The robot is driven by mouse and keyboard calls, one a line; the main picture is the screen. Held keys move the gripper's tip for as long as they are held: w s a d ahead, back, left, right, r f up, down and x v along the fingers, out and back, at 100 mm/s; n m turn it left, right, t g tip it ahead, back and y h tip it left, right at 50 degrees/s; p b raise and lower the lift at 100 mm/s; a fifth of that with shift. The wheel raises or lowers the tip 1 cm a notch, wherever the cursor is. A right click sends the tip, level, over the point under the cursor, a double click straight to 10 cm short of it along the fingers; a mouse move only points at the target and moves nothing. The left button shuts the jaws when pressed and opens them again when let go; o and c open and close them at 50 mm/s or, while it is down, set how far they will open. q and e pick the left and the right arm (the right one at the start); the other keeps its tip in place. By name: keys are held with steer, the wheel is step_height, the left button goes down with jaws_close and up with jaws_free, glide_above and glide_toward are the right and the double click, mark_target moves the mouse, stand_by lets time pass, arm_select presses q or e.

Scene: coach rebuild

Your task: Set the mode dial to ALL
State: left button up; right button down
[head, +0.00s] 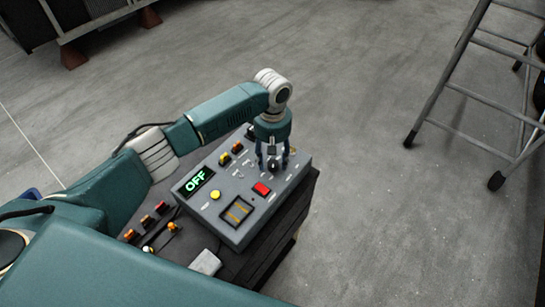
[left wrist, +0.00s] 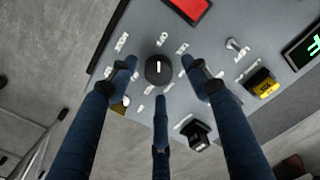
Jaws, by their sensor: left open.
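The grey control box (head: 225,222) shows green OFF on its display (head: 196,182). The black round mode dial (head: 274,166) is near the box's right side, partly hidden by my left gripper (head: 272,157). In the left wrist view the dial (left wrist: 158,70) has a short white pointer line, upright in that picture. Small white labels ring it, too small to read surely. My left gripper's three blue fingers (left wrist: 159,82) are open and spread around the dial, seemingly apart from it. My right gripper is out of view.
The box also has a red button (head: 261,189), a yellow button (head: 215,194), a yellow-marked panel (head: 237,211) and several small switches. It stands on a dark cart (head: 270,250) with loose small parts at left. A stepladder (head: 450,85) stands at right; the floor between is clear.

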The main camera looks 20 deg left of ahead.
arm_select(q)
steer(key=shift+d+f, duration=0.1)
steer(key=shift+f, duration=0.6)
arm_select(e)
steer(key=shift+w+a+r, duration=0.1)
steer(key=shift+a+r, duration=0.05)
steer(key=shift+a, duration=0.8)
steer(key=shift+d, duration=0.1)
arm_select(q)
steer(key=shift+c, duration=1.3)
steer(key=c, duration=0.9)
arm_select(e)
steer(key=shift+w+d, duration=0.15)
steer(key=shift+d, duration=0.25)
